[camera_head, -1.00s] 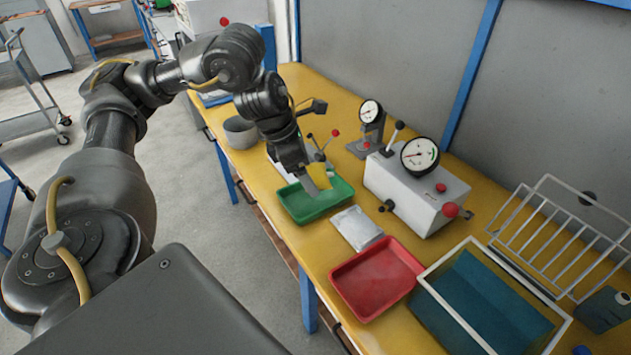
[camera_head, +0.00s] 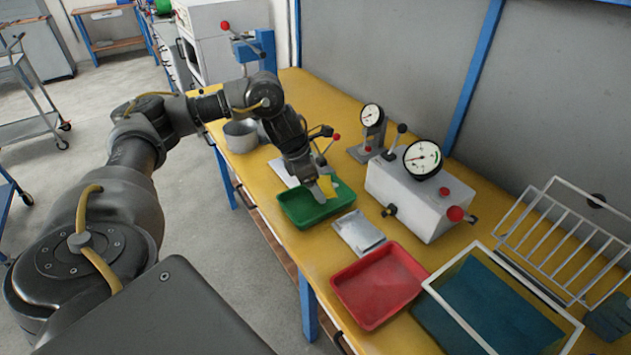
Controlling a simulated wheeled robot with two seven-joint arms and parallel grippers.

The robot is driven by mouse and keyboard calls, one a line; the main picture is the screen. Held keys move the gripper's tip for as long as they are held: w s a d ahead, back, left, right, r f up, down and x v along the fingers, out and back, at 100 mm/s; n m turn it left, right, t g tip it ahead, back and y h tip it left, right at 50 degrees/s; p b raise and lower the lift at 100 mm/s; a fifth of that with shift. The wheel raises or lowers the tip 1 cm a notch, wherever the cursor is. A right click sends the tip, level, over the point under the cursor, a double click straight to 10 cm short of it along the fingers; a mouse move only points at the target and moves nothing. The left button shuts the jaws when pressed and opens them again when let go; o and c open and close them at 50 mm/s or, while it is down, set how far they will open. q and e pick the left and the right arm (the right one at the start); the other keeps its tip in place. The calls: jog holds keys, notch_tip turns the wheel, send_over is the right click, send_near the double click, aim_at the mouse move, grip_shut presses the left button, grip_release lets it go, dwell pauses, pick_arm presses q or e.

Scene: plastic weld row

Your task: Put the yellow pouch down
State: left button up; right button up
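A small yellow pouch (camera_head: 327,187) shows at the fingertips of my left gripper (camera_head: 320,190), over the green tray (camera_head: 300,216). The gripper points down into the tray and covers part of the pouch. The pouch appears to be between the fingers; whether it touches the tray floor I cannot tell. My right gripper is not in view.
A silver-grey packet (camera_head: 358,232) lies beside the green tray, with a red tray (camera_head: 378,285) nearer. A white gauge box (camera_head: 418,195) with levers stands behind them. A framed teal bin (camera_head: 490,305) and a white wire rack (camera_head: 560,240) are at right. A metal pot (camera_head: 240,136) stands at left.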

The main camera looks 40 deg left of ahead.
pick_arm(q)
jog(key=shift+d+f, duration=0.1)
jog(key=shift+f, duration=0.1)
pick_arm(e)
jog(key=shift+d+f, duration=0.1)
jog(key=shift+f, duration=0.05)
pick_arm(q)
jog(key=o, duration=1)
jog(key=shift+c, duration=0.2)
jog(key=shift+r, duration=0.15)
jog(key=p+v, duration=0.2)
jog(key=v, duration=1)
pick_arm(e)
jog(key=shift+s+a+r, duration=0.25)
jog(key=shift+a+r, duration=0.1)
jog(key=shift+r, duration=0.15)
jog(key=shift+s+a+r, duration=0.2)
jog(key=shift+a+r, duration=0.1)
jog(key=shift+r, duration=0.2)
pick_arm(q)
jog(key=shift+w+d, duration=0.1)
jog(key=shift+d, duration=0.05)
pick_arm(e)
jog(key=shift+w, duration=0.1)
